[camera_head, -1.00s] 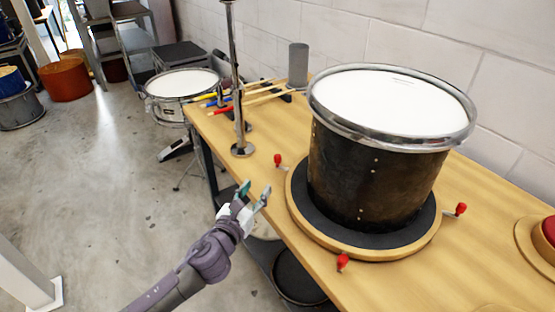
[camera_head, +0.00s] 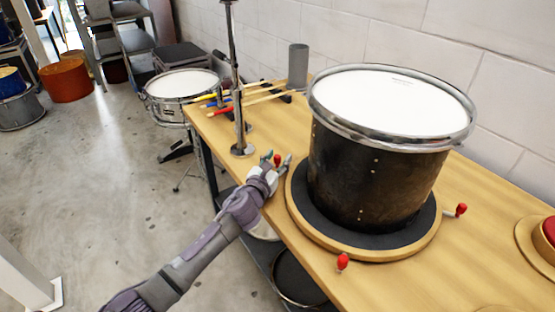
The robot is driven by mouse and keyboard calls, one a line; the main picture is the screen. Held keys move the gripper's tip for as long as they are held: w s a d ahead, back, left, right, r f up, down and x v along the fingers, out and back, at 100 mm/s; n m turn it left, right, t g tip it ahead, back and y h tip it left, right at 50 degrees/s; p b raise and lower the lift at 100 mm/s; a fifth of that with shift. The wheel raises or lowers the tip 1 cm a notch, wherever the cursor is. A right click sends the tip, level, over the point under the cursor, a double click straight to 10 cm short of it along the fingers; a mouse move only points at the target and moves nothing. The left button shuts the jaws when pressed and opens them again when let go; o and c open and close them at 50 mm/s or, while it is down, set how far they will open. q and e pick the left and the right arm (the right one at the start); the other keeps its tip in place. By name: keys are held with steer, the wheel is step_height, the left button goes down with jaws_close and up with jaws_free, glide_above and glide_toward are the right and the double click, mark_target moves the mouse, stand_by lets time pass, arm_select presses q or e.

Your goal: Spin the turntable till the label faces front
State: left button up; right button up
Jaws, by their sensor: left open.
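The turntable (camera_head: 291,211) is a round wooden disc with a dark pad, lying on the wooden bench. A dark drum (camera_head: 365,181) with a white head and chrome rim stands upright on it. No label shows on the visible side of the drum. Red-tipped pegs stick out around the disc: a right peg (camera_head: 461,209), a front peg (camera_head: 342,262) and a left peg (camera_head: 277,160). My left gripper (camera_head: 276,160) is open at the left peg, whose red tip shows between its fingers. I cannot tell whether they touch it. My right gripper is not in view.
A metal pole (camera_head: 237,90) stands on the bench behind my left gripper, near several drumsticks (camera_head: 250,97) and a grey cylinder (camera_head: 298,66). A red round object (camera_head: 549,230) sits at the right edge. A snare drum (camera_head: 182,84) stands beyond the bench.

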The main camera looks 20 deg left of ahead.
arm_select(q)
steer(key=shift+c, duration=0.2)
jaws_close()
steer(key=shift+s, duration=0.1)
